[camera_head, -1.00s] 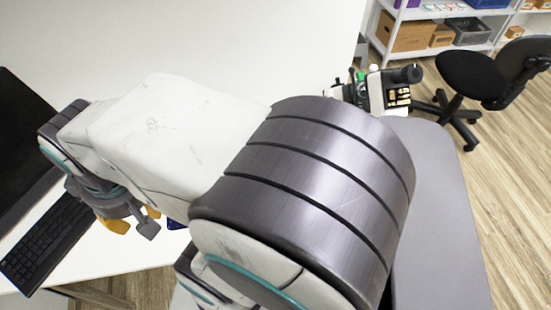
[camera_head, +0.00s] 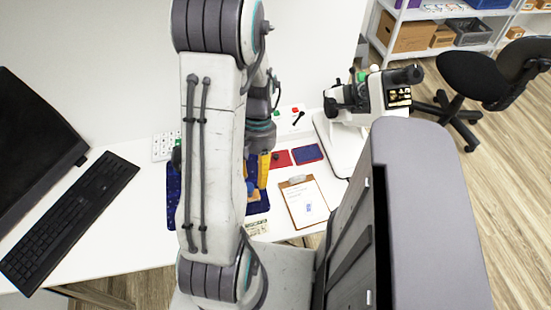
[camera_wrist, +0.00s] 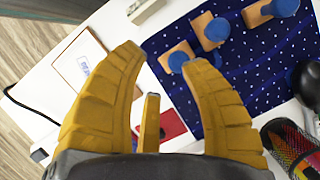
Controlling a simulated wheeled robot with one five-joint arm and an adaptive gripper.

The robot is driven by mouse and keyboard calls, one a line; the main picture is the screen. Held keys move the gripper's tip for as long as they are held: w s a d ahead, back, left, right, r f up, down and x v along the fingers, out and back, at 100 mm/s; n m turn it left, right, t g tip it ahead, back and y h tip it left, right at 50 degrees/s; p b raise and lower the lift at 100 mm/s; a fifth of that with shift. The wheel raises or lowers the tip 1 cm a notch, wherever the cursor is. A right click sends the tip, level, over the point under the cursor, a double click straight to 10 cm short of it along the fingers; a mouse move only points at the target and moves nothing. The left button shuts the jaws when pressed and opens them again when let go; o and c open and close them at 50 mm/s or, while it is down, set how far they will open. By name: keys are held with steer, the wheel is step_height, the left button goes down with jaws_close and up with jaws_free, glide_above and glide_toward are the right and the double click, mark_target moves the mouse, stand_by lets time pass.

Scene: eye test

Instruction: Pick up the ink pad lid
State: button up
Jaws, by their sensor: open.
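A flat red rectangle (camera_head: 281,159) and a flat dark blue one (camera_head: 307,153) lie side by side on the white table in the head view. They look like ink pad parts; I cannot tell which is the lid. The red one also shows partly in the wrist view (camera_wrist: 173,122), behind my fingers. My gripper (camera_wrist: 163,58) is open and empty, its yellow fingers spread above the table. In the head view my gripper (camera_head: 263,172) is left of the red rectangle, partly hidden by my arm.
Wooden stamps with blue knobs (camera_wrist: 285,8) lie on a navy dotted mat (camera_wrist: 235,85). A clipboard (camera_head: 304,203) lies in front of the rectangles. A microscope (camera_head: 358,95) stands at right. A mesh holder (camera_wrist: 292,145) is near my gripper. A keyboard (camera_head: 70,215) is at left.

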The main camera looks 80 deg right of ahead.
mark_target(277, 154)
steer(key=s+d+f, duration=0.1)
steer(key=d, duration=0.1)
steer(key=d+f+n, duration=0.1)
steer(key=s+d+f+n, duration=0.1)
steer(key=d+f, duration=0.1)
steer(key=shift+s+d+h, duration=0.3)
steer(key=d+n+h, duration=0.1)
steer(key=d+n, duration=0.1)
steer(key=d+n+h, duration=0.1)
steer(key=d+n, duration=0.1)
steer(key=d, duration=0.1)
steer(key=d+r+n, duration=0.1)
steer(key=d+n, duration=0.1)
steer(key=d, duration=0.1)
steer(key=shift+s+h, duration=0.3)
steer(key=shift+h, duration=0.1)
steer(key=n, duration=0.2)
steer(key=d+n, duration=0.1)
steer(key=n, duration=0.1)
steer(key=shift+a+f, duration=0.1)
steer(key=shift+f, duration=0.4)
steer(key=shift+f+p, duration=0.35)
steer(key=shift+f, duration=2.85)
steer(key=shift+o, duration=0.2)
steer(key=shift+a, duration=0.1)
jaws_close()
